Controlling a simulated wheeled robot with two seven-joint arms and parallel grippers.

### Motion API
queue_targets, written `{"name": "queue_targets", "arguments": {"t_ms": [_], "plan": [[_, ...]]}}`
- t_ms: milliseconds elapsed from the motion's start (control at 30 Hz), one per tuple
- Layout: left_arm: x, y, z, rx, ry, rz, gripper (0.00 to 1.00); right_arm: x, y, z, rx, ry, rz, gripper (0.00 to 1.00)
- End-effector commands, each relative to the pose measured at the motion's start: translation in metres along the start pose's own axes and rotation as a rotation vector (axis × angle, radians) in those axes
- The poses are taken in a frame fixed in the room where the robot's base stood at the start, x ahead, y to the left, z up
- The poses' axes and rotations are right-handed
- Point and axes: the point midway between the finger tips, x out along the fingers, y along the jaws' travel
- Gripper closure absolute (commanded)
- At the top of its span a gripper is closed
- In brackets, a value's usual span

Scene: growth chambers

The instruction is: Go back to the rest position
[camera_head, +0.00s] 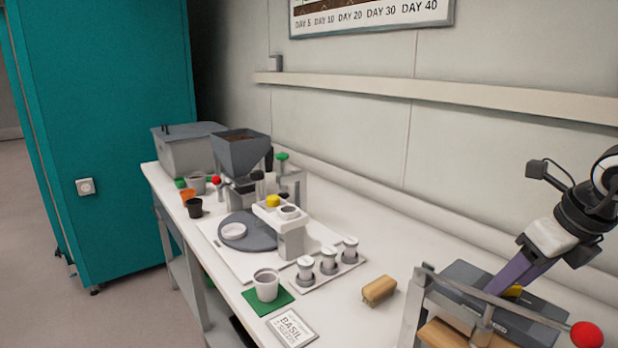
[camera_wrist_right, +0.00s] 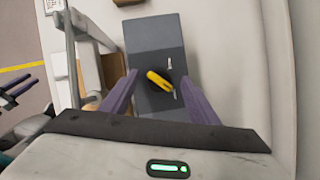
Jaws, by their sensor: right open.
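My right gripper (camera_head: 508,284) comes in from the right in the head view, fingers pointing down over a dark grey device (camera_head: 545,318) at the table's right end. In the right wrist view its two purple fingers (camera_wrist_right: 157,82) stand apart. Between them, below, shows a yellow piece (camera_wrist_right: 158,80) on the dark grey device; I see no grip on it. The yellow piece is mostly hidden behind the fingers in the head view. Purple finger-like parts at the left edge of the right wrist view look like my left gripper (camera_wrist_right: 16,92); its opening is unclear. It is absent from the head view.
A metal frame with a bar and red knob (camera_head: 586,335) stands close in front of the right gripper. A wooden block (camera_head: 379,290), a cup on a green mat (camera_head: 267,285), several lidded jars and a hopper (camera_head: 240,150) stand along the bench. A wall rail (camera_head: 440,92) runs behind.

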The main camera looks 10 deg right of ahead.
Motion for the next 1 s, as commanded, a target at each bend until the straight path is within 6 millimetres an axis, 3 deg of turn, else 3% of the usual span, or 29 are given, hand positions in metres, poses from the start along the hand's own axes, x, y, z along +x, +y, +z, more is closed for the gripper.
{"name": "queue_targets", "arguments": {"t_ms": [1000], "plan": [[0.0049,-0.0004,0.0051,0.0,0.0,0.0,0.69,0.0006,-0.006,0.0043,-0.885,-0.001,0.369,0.45]]}}
